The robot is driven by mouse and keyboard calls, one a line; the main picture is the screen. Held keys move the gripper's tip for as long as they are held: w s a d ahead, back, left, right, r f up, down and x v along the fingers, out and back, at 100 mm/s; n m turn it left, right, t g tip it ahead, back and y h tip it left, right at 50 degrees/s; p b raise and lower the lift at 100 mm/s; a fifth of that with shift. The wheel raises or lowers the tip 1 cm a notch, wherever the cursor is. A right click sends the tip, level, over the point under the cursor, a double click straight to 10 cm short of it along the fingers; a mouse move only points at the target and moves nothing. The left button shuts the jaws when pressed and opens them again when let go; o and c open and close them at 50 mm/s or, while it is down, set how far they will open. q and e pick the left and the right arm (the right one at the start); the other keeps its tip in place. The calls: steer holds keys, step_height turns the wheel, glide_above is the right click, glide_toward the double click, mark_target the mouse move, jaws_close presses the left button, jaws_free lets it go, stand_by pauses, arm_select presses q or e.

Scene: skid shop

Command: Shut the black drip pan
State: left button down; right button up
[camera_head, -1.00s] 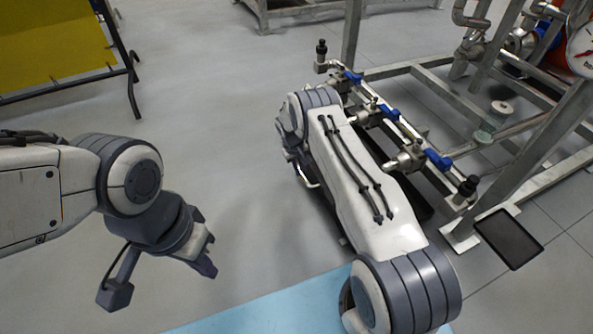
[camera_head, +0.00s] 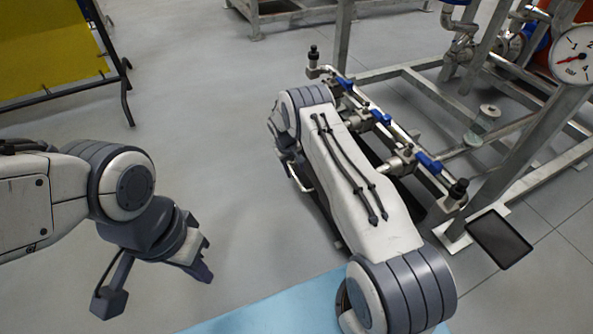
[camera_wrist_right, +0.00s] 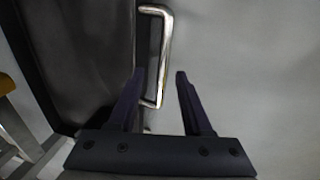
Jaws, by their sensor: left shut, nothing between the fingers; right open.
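The black drip pan (camera_head: 424,207) is low on the floor under the valve rail of the skid. In the head view my right arm covers most of it. In the right wrist view its dark body (camera_wrist_right: 85,50) fills the left side, with a bright metal handle (camera_wrist_right: 154,55) on its edge. My right gripper (camera_wrist_right: 160,78) is open, with its fingers on either side of the handle's lower part; contact cannot be told. The head view hides this gripper behind its arm. My left gripper (camera_head: 207,275) is shut and empty over bare floor, away from the pan.
The metal skid frame (camera_head: 470,108) has a rail with blue-handled valves (camera_head: 381,117) above the pan. A dark flat plate (camera_head: 500,238) lies by a frame foot. A yellow panel (camera_head: 50,45) stands at upper left. The grey floor between is clear; a light-blue mat (camera_head: 285,308) lies in front.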

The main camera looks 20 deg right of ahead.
step_height(320, 180, up, 8)
steer(key=a+p, duration=0.1)
steer(key=p, duration=0.2)
steer(key=shift+a+f, duration=0.15)
steer(key=shift+f, duration=0.1)
steer(key=s+a+r+n+p, duration=0.1)
steer(key=s+a+r+p, duration=0.1)
steer(key=s+a+r, duration=0.5)
steer(key=s+a+r+n+y+p, duration=0.15)
steer(key=a+r, duration=0.35)
steer(key=r, duration=0.6)
steer(key=s+a+r+n+p, duration=0.1)
steer(key=s+a+r+p, duration=0.2)
steer(key=a+r, duration=0.5)
steer(key=s+r+n+y+p, duration=0.1)
steer(key=s+r+p, duration=0.1)
steer(key=s+r, duration=0.6)
steer(key=s+r+n+p, duration=0.1)
steer(key=s+r+p, duration=0.15)
steer(key=s, duration=0.95)
steer(key=s+r+n+y+p, duration=0.1)
steer(key=s+r+p, duration=0.1)
steer(key=s+r, duration=0.6)
step_height(320, 180, up, 35)
steer(key=s+p, duration=0.1)
steer(key=p, duration=3.5)
steer(key=shift+a+r+p, duration=0.2)
steer(key=shift+a+p, duration=0.15)
steer(key=shift+a, duration=0.1)
